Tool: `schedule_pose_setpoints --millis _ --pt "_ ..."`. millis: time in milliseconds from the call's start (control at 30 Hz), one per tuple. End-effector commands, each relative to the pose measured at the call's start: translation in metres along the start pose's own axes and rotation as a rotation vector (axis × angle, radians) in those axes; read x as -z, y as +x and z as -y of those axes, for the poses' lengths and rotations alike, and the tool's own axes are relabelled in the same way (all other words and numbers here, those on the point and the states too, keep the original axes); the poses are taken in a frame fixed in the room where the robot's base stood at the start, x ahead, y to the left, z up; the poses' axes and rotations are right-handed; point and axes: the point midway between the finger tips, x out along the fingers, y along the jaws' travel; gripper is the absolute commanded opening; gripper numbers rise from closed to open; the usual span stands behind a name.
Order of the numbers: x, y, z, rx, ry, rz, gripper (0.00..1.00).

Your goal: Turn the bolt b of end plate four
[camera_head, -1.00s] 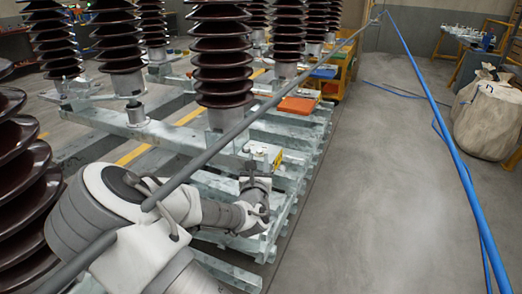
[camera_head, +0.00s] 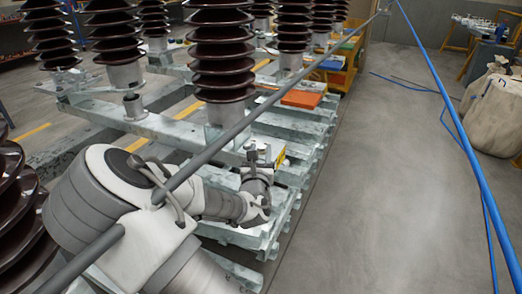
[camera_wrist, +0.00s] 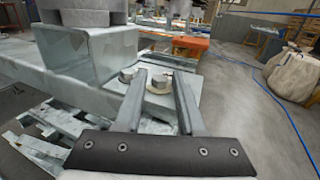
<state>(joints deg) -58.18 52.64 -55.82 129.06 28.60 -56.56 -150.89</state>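A galvanized end plate (camera_wrist: 158,104) lies at the end of a steel beam in the wrist view, with two hex bolts on it. One bolt (camera_wrist: 160,82) shows between my fingers; the other bolt (camera_wrist: 128,75) is just left of the left finger. No label shows which is bolt b. My gripper (camera_wrist: 159,76) is open, its two fingers apart over the plate; I cannot tell whether either touches a bolt. In the head view my gripper (camera_head: 255,160) is at the beam's end, and it and my arm hide most of the plate.
Brown ribbed insulators (camera_head: 222,50) stand on the steel beams behind and left of my gripper. An orange piece (camera_head: 301,99) lies farther back. A blue hose (camera_head: 450,120) and a pale sack (camera_head: 495,112) are at right. The grey floor between is clear.

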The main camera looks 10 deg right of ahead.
Motion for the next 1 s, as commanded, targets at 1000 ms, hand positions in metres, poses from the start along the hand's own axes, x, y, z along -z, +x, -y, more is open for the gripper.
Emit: schedule_pose_setpoints --millis 1000 --pt "-0.0013 0.0008 0.0047 -0.156 -0.003 0.001 0.0"
